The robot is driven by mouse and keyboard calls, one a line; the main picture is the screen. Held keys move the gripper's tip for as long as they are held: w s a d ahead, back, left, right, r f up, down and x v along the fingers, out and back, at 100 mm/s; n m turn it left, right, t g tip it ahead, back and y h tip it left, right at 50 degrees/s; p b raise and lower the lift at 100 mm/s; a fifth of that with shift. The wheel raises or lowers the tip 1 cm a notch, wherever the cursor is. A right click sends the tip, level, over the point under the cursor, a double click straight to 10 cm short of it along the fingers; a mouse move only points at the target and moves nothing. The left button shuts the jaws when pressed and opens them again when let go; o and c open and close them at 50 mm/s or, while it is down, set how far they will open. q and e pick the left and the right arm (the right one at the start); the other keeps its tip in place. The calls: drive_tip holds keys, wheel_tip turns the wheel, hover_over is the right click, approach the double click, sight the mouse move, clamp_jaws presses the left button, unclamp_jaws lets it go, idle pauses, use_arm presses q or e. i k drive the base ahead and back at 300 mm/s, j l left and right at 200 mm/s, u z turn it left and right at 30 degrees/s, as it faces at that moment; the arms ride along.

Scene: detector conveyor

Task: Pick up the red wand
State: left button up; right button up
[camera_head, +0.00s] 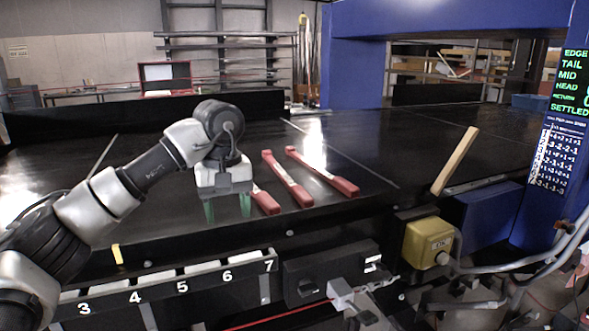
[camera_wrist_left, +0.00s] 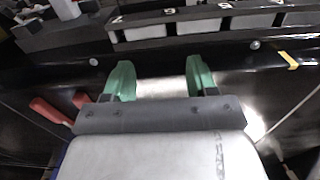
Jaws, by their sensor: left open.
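Three red wands with pale middle sections lie on the black conveyor belt. The left wand (camera_head: 266,202) is partly hidden behind my left gripper, with only one red end clearly showing. The middle wand (camera_head: 288,181) and the right wand (camera_head: 323,172) lie slanted to its right. My left gripper (camera_head: 227,208) points down, just left of the left wand, with its green fingers apart and nothing visible between them. My right gripper is not in view.
A numbered row of slots (camera_head: 180,282) runs along the conveyor's front edge. A yellow box (camera_head: 425,241) is mounted at the front right. A wooden stick (camera_head: 455,161) stands tilted at the right, near the blue frame (camera_head: 352,65). The belt beyond the wands is clear.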

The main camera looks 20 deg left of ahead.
sight(304, 199)
drive_tip(key=i, duration=1.35)
